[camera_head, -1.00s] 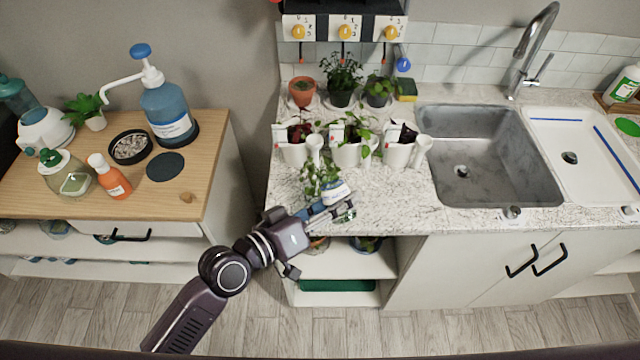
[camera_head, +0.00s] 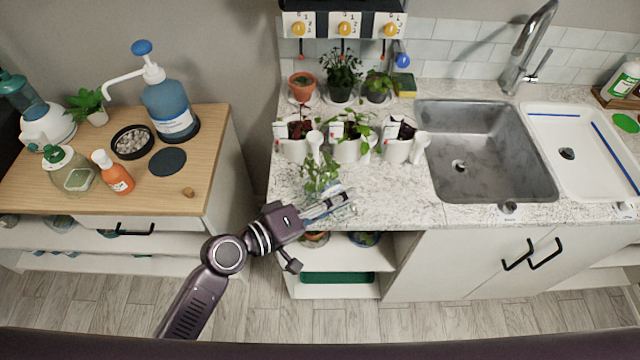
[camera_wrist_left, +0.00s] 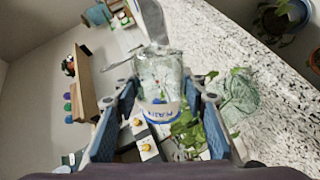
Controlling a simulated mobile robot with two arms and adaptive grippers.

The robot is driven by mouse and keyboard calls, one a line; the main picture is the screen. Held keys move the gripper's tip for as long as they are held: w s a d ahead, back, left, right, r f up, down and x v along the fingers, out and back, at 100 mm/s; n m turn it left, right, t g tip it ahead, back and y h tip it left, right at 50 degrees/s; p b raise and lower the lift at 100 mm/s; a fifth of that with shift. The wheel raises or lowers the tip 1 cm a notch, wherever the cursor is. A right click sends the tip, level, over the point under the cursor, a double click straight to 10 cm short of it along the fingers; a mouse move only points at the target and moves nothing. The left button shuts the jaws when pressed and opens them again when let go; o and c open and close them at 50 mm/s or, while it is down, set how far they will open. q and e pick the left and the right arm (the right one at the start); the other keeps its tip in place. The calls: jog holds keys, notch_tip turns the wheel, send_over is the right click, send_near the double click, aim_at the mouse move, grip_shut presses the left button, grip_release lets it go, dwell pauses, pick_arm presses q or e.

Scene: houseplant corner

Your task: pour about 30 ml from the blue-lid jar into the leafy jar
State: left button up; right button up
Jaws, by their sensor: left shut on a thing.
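My left gripper (camera_head: 334,206) is at the front edge of the speckled counter, shut on a clear glass jar (camera_head: 345,212). In the left wrist view this jar (camera_wrist_left: 158,82) sits between the blue finger pads of my left gripper (camera_wrist_left: 162,98), with a blue-lettered "RAIN" label and a blue band at one end. Its exact tilt and liquid level are hard to tell. The leafy jar (camera_wrist_left: 242,98) is clear glass with green stems, beside the held jar. In the head view its leaves (camera_head: 318,174) rise just behind my gripper, which partly hides its glass.
White pots with plants (camera_head: 348,150) stand in a row behind. The sink (camera_head: 488,160) is to the right. A wooden cabinet top (camera_head: 215,135) at the left holds a blue pump bottle (camera_head: 172,110) and an orange bottle (camera_head: 113,175). Counter right of my gripper is clear.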

pick_arm(q)
jog(key=shift+f, duration=0.15)
jog(key=shift+w+a+r+n+g+p, duration=0.15)
jog(key=shift+w+r+n+p, duration=0.1)
jog(key=shift+r+p, duration=0.25)
jog(key=shift+w+a+r+n+g+p, duration=0.1)
jog(key=shift+r+n+p, duration=0.25)
jog(key=shift+p, duration=0.2)
jog(key=shift+w+a+r+n+g+p, duration=0.1)
jog(key=shift+w+r+n+g+p, duration=0.1)
jog(key=shift+r+p, duration=0.3)
jog(key=shift+d+f, duration=0.1)
jog(key=shift+s+d, duration=0.2)
jog(key=shift+r+n+p, duration=0.2)
jog(key=shift+n+p, duration=0.1)
